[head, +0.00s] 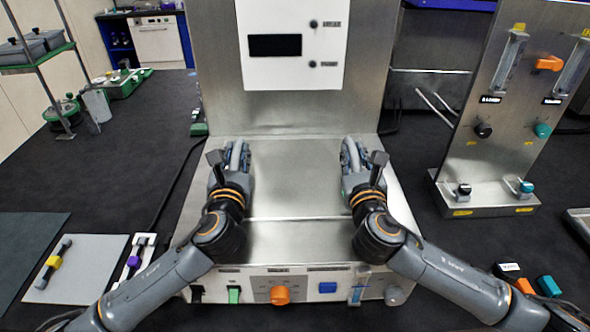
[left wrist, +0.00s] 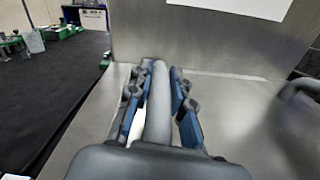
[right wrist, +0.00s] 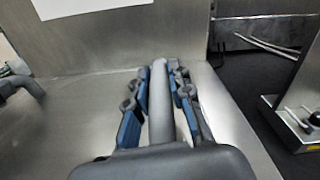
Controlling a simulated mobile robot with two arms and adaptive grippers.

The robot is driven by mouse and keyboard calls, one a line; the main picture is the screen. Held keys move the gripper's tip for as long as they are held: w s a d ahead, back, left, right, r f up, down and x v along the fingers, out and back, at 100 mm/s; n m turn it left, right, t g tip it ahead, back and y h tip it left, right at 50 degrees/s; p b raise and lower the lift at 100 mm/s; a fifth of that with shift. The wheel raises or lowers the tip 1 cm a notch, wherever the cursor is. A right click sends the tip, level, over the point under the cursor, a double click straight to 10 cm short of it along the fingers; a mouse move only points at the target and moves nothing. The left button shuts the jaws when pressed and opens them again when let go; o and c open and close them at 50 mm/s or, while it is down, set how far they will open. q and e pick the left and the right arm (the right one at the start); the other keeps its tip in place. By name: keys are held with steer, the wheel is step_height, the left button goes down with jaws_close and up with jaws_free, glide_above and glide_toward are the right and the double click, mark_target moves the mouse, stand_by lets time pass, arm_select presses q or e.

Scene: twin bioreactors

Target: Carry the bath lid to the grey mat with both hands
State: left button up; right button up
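The bath lid (head: 296,185) is a flat brushed-metal plate on top of the steel bath unit, and it looks level. It carries two grey upright loop handles, a left one (left wrist: 159,105) and a right one (right wrist: 161,100). My left gripper (head: 236,158) has its fingers closed around the left handle. My right gripper (head: 354,158) has its fingers closed around the right handle. The pads partly hide both handles. I cannot tell whether the lid is raised at all. The light grey mat (head: 95,255) lies on the dark bench at the front left.
A black tool with a yellow band (head: 54,262) lies on the light mat. A purple-banded tool (head: 136,256) lies by its right edge. A dark mat (head: 22,245) is further left. A control panel (head: 292,45) rises behind the lid. A valve stand (head: 500,130) is at right.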

arm_select(q)
jaws_close()
arm_select(e)
jaws_close()
arm_select(q)
steer(key=shift+r, duration=0.15)
arm_select(e)
steer(key=shift+r, duration=0.15)
